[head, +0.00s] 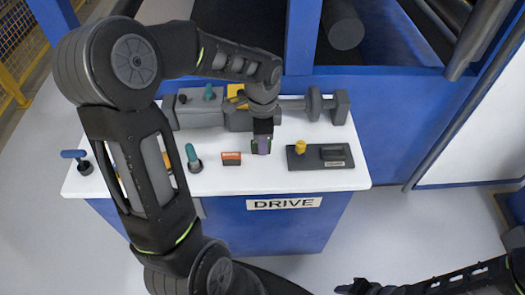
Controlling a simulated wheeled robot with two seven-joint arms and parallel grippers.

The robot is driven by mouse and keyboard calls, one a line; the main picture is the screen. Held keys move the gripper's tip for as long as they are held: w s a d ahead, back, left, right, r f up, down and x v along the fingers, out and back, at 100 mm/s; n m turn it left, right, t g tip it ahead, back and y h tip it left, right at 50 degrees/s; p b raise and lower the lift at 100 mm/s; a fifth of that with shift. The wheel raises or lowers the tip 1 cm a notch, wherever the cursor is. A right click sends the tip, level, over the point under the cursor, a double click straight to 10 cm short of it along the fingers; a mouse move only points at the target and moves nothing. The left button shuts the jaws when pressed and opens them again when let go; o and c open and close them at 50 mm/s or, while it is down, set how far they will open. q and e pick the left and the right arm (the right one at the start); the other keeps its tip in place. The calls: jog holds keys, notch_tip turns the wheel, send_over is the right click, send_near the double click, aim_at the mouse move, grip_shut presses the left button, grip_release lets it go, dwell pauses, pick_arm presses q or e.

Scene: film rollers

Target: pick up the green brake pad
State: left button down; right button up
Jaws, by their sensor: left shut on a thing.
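My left gripper (262,140) points down over the middle of the white table. I cannot tell whether the block touches the table. I see no clearly green brake pad; my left arm covers part of the table's left side. An orange block (231,158) with a dark lower edge lies just left of the gripper. My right gripper (360,287) is at the bottom edge, low and partly cut off, away from the table; its fingers are unclear.
The white table (220,183) has a blue front labelled DRIVE. A dark plate (309,163) with a yellow knob stands at right. A grey roller assembly (205,112) runs along the back. A teal-handled post (193,158) and a blue-handled post (79,160) stand at left.

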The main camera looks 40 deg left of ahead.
pick_arm(q)
notch_tip(320, 180, up, 5)
dwell(0.8)
